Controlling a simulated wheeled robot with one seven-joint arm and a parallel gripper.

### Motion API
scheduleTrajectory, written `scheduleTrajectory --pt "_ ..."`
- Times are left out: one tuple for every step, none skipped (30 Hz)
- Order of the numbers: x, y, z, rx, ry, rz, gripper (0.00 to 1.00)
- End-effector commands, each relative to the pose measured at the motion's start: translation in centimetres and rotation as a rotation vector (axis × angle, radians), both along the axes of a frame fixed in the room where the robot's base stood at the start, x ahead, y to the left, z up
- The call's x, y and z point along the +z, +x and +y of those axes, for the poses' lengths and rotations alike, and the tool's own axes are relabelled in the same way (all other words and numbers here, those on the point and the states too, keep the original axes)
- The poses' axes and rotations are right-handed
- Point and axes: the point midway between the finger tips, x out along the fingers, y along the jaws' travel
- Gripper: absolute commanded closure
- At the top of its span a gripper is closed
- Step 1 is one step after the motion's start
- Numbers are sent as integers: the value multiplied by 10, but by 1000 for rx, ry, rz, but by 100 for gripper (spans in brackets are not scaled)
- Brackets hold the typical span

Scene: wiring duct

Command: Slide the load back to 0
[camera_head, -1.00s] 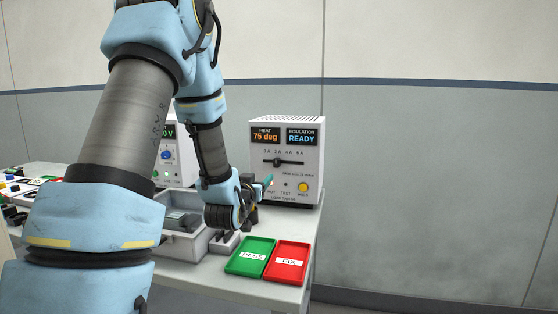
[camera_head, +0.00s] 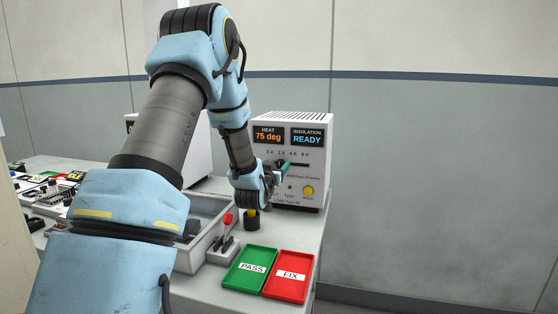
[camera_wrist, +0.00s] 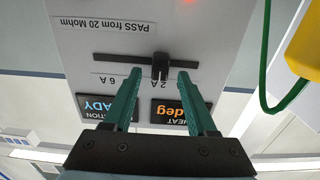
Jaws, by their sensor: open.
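The load slider is a dark knob (camera_wrist: 160,66) on a horizontal slot in the white tester's (camera_head: 318,150) front panel. The wrist view shows the panel upside down, with the knob beside the 2 A mark. My open gripper (camera_wrist: 160,74) has its two teal fingers either side of the knob, with a visible gap to each finger. In the head view my gripper (camera_head: 282,169) is in front of the slot and hides its left part and the knob. The 0 mark cannot be made out in the wrist view.
The tester reads 75 deg and READY and has a yellow HOLD button (camera_head: 308,190). A green PASS tray (camera_head: 250,284) and a red FIX tray (camera_head: 288,291) lie in front. A red-handled lever (camera_head: 228,219) and a grey box (camera_head: 205,250) stand left of them.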

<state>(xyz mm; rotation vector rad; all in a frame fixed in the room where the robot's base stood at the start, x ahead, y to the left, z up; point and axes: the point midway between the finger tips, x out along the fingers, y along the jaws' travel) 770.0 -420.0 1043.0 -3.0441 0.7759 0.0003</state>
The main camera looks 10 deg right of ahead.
Motion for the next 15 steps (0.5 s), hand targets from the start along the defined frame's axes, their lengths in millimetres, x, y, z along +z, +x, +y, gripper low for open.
scheduleTrajectory --pt "2 5 -3 0 0 -1 43" --pt "2 8 -4 0 0 -1 43" --pt "1 10 -6 0 0 0 43" --pt "1 12 -7 -1 0 0 43" --pt "1 13 -8 -1 0 1 43" --pt "0 14 -8 -1 0 0 43" --pt "0 15 -9 -1 0 0 43" --pt "0 16 -9 -1 0 0 43" --pt "0 16 -9 -1 0 0 43" --pt "0 16 -9 -1 0 0 43" --pt "0 16 -9 -1 0 0 43" --pt "0 16 -9 -1 0 0 43" --pt "0 16 -9 -1 0 0 43" --pt "0 16 -9 -1 0 0 43" --pt "0 16 -9 -1 0 0 44"
